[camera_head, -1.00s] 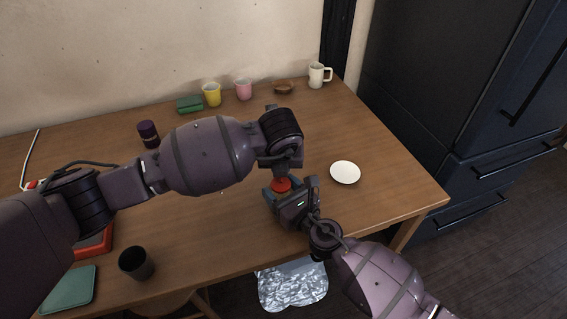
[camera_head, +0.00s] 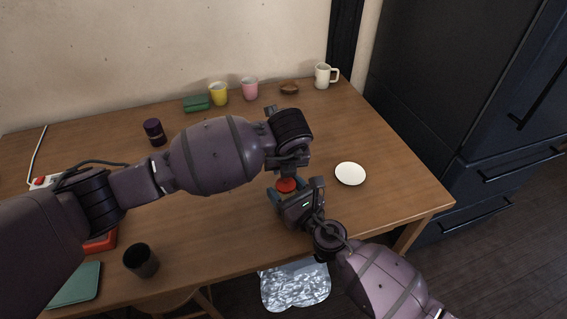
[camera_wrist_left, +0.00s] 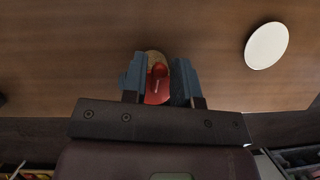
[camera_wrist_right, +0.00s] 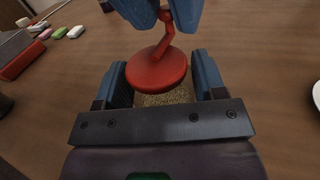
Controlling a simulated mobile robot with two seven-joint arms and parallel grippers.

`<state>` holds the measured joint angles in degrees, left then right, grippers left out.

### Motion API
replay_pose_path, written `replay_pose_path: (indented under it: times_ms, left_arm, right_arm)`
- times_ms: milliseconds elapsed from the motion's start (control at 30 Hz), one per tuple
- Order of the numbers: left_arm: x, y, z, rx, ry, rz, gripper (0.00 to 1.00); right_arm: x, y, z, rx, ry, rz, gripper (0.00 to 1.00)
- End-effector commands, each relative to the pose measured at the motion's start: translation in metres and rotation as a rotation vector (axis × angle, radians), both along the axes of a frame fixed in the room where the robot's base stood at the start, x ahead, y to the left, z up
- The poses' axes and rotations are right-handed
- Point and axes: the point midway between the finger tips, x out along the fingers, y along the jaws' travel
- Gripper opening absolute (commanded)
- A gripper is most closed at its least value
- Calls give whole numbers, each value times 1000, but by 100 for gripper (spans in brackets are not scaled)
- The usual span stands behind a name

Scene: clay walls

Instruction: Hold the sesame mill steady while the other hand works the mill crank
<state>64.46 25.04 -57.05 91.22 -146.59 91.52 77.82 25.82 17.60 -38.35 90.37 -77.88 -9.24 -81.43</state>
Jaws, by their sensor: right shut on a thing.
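The sesame mill has a red top and crank (camera_wrist_right: 157,70) above a body of tan seeds (camera_wrist_right: 165,98). In the head view its red top (camera_head: 286,185) shows between my two grippers; the rest is hidden. My right gripper (camera_wrist_right: 162,75) is shut on the mill's body, one finger on each side, just over the table. My left gripper (camera_wrist_left: 159,70) is above the mill, its fingers on either side of the red crank, close to the knob. I cannot tell whether they grip it.
A white plate (camera_head: 350,174) lies right of the mill on the wooden table (camera_head: 390,175). A dark cup (camera_head: 141,261) stands at the front left. A purple-capped jar (camera_head: 154,132) stands farther back, and cups line the back edge. A dark fridge (camera_head: 460,90) is at right.

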Motion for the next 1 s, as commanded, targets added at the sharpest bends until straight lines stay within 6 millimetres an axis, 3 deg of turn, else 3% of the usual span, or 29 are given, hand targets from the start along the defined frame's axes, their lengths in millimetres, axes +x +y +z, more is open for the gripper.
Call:
replay_pose_path:
  times_ms: [100, 467, 1000]
  left_arm:
    - [0, 0, 0, 0, 0, -1, 42]
    - [-2, -1, 6, 0, -1, -1, 42]
    - [-36, -7, 90, -1, -2, -3, 42]
  right_arm:
    - [0, 0, 0, -1, 1, -1, 33]
    - [0, 0, 0, -1, 1, -1, 33]
    - [0, 0, 0, -1, 1, 0, 33]
